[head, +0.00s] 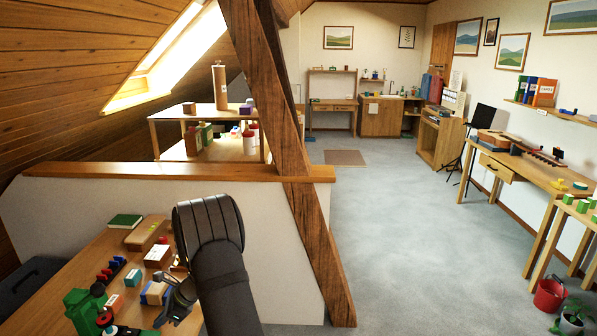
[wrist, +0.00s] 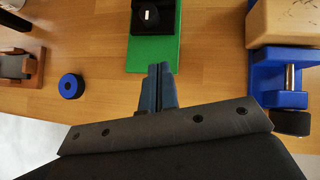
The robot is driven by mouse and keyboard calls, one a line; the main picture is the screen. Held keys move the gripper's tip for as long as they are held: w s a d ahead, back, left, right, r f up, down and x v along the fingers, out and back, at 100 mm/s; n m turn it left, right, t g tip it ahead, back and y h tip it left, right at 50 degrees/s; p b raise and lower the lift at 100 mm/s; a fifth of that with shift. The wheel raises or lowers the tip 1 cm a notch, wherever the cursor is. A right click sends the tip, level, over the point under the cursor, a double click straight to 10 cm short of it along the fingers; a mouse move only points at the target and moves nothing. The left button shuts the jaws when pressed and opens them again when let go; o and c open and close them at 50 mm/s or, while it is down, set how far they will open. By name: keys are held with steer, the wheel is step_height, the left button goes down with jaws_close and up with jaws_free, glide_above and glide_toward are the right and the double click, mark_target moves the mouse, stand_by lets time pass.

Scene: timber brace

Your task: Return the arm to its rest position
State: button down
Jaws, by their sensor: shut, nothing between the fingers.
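My gripper (wrist: 160,72) is shut and empty, with its two dark fingers together over a wooden bench top (wrist: 110,100) in the wrist view. In the head view my arm reaches up from the bottom, bends over, and the gripper (head: 176,308) hangs low on the left, above the cluttered bench (head: 62,272). The gripper is small and partly lost among the objects there.
A blue ring (wrist: 71,86) lies left of the fingers. A wooden block (wrist: 284,22) with a blue holder (wrist: 282,98) stands close on the right. In the head view a slanted timber post (head: 288,130) and low wall (head: 150,205) stand behind the arm. Open floor (head: 400,240) lies right.

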steer(key=x, duration=0.3)
steer(key=shift+a+f, duration=0.15)
steer(key=shift+f, duration=0.05)
steer(key=shift+s+a, duration=0.2)
steer(key=shift+a, duration=0.35)
steer(key=shift+s+a, duration=0.15)
steer(key=shift+a, duration=0.45)
steer(key=shift+s+a, duration=0.1)
steer(key=shift+a, duration=0.45)
steer(key=shift+d, duration=0.1)
steer(key=shift+d, duration=0.3)
steer(key=d, duration=0.1)
steer(key=d+r, duration=0.1)
steer(key=w+d, duration=0.1)
steer(key=shift+w+d+r, duration=0.15)
steer(key=shift+d, duration=0.25)
steer(key=v, duration=0.5)
steer(key=shift+d+r, duration=0.1)
